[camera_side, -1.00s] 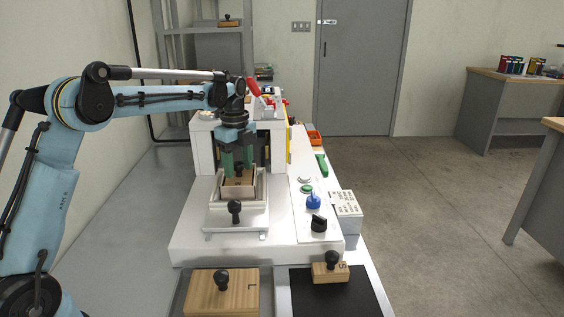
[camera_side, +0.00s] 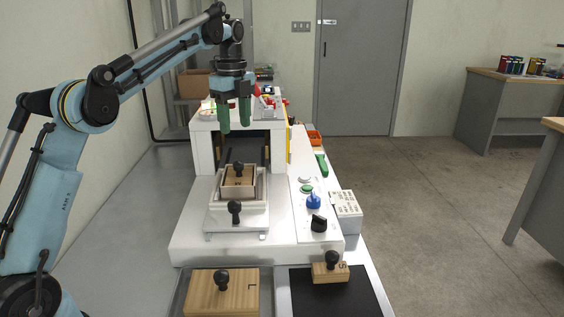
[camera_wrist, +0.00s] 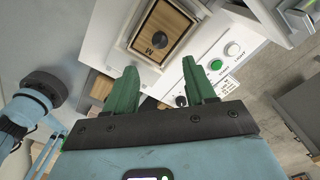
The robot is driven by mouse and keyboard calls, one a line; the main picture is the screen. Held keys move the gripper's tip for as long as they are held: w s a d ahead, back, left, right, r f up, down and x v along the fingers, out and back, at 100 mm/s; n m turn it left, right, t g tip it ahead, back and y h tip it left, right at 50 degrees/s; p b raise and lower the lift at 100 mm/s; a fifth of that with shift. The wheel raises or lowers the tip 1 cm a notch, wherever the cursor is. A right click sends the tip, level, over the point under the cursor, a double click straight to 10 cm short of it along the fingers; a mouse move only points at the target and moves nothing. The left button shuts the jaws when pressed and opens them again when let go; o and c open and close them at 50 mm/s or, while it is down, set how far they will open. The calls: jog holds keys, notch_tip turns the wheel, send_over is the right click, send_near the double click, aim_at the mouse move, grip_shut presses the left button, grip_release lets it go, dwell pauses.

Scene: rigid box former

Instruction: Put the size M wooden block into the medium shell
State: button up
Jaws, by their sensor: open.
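The size M wooden block (camera_side: 239,177), with a black knob on top, sits inside the open-topped shell (camera_side: 239,194) on the white machine's slide. In the wrist view the block (camera_wrist: 158,40) shows its M mark and lies within the pale walls of the shell (camera_wrist: 134,48). My gripper (camera_side: 235,129) is above the block and clear of it, pointing down. Its green fingers are apart with nothing between them, as the wrist view also shows (camera_wrist: 166,85). How deep the block sits in the shell is hard to tell.
A larger block marked L (camera_side: 222,294) lies at the front, and a block marked S (camera_side: 330,271) lies on a black mat (camera_side: 340,297).

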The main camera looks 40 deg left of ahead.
jog(key=s+d+n+t, duration=0.3)
jog(key=s+d+n, duration=0.4)
jog(key=d+n, duration=0.1)
jog(key=s+d+f+n+t, duration=0.4)
jog(key=s+d+f+n, duration=0.2)
jog(key=s+f+n, duration=0.4)
jog(key=shift+s+f, duration=0.45)
jog(key=shift+s, duration=0.65)
